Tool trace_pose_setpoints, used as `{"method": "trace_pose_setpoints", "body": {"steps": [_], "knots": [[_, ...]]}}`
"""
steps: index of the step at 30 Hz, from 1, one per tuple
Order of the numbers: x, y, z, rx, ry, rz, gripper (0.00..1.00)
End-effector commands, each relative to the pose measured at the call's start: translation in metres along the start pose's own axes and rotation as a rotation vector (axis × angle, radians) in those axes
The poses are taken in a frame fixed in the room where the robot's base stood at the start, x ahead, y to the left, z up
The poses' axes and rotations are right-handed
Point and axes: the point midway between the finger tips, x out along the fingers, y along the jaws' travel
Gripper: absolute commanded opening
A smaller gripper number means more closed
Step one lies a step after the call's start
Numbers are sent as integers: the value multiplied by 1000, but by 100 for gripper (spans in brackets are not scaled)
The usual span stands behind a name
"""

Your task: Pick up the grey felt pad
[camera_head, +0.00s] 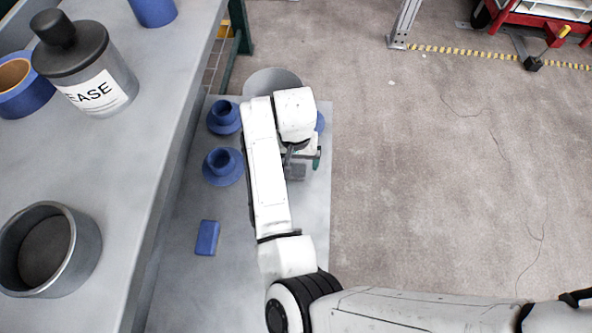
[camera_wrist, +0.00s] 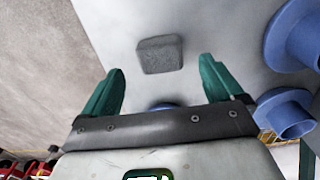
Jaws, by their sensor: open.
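The grey felt pad (camera_wrist: 160,54) is a small, dark grey block with rounded corners, lying flat on the light grey table. In the wrist view it sits ahead of my gripper (camera_wrist: 161,76), between the lines of its two green fingers. The fingers are spread apart with nothing between their tips, and the pad looks clear of both. In the head view the pad (camera_head: 295,172) shows just below my gripper (camera_head: 302,158), partly covered by my arm. The height of the fingers above the table is hard to judge.
Blue flanged pieces (camera_head: 223,118) (camera_head: 222,166) stand left of my arm, with a blue block (camera_head: 207,238) nearer. A grey round dish (camera_head: 272,79) is behind. The higher shelf at left holds a labelled bottle (camera_head: 90,65) and a metal ring (camera_head: 50,250). Floor lies right.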

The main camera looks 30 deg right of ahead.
Motion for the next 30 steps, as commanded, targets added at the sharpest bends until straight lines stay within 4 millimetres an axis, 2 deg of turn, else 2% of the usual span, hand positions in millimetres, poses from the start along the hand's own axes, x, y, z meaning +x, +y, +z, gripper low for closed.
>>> {"method": "trace_pose_setpoints", "body": {"steps": [5,13,21,30], "knots": [[13,0,0,0,0,-1,94],[50,0,-1,-1,0,-1,94],[52,0,-1,0,1,-1,94],[52,0,-2,-1,1,-1,65]]}}
